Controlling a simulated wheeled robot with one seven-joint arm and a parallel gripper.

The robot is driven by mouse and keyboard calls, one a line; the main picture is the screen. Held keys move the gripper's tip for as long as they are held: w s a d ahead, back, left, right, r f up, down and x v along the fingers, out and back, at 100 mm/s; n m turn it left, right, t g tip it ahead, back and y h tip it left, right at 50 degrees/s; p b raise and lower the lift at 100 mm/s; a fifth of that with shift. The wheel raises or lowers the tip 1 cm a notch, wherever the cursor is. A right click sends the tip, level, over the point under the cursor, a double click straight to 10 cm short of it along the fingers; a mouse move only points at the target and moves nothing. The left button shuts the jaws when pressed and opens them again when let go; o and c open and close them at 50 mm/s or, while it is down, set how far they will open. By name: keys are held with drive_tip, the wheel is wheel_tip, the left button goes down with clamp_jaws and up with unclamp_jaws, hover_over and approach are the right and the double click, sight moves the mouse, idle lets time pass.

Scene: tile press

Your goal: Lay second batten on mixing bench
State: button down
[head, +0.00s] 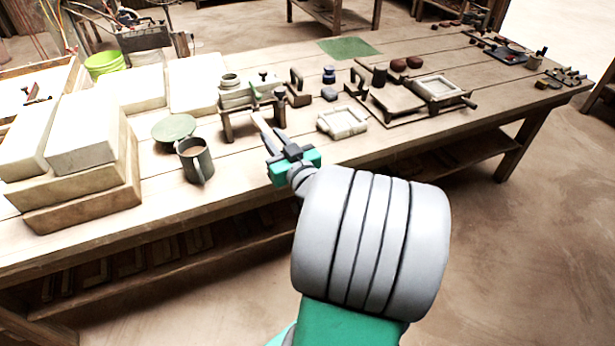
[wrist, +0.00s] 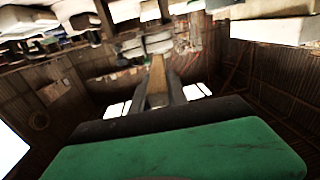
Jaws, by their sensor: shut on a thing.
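My gripper (head: 276,145) is shut on a pale wooden batten (head: 262,127), which sticks out past the fingertips toward the back left. The wrist view also shows the batten (wrist: 157,74) between the fingers. In the head view, my gripper appears above the front part of the long wooden mixing bench (head: 110,230), in front of a small wooden stand (head: 228,131). I cannot tell whether the batten touches anything. I cannot make out another batten for certain.
A dark mug (head: 196,162) and a green disc (head: 173,127) stand left of my gripper. Pale blocks (head: 85,135) fill the bench's left end. A pale mould (head: 342,121) and a framed press (head: 437,88) lie to the right. The bench's front strip is bare beside the mug.

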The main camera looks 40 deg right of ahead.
drive_tip(key=shift+m+h, duration=0.6)
drive_tip(key=shift+h, duration=0.3)
drive_tip(key=w+d+f+b, duration=0.1)
drive_tip(key=d+f, duration=0.3)
drive_tip(key=d, duration=0.1)
drive_tip(key=w+d+f+b, duration=0.1)
drive_tip(key=d+f+b, duration=0.1)
drive_tip(key=d+f, duration=0.2)
drive_tip(key=w+d+f+b, duration=0.2)
drive_tip(key=d+f, duration=0.2)
drive_tip(key=d, duration=0.2)
drive_tip(key=shift+d+f, duration=0.1)
drive_tip(key=shift+f, duration=0.2)
drive_tip(key=shift+w+d+f, duration=0.1)
drive_tip(key=shift+d+f, duration=0.1)
drive_tip(key=f, duration=0.1)
drive_tip(key=f+b, duration=0.1)
drive_tip(key=f, duration=0.1)
drive_tip(key=shift+w+d+f+b, duration=0.15)
drive_tip(key=shift+d+f+b, duration=0.1)
drive_tip(key=shift+f+b, duration=0.05)
drive_tip(key=shift+r, duration=0.1)
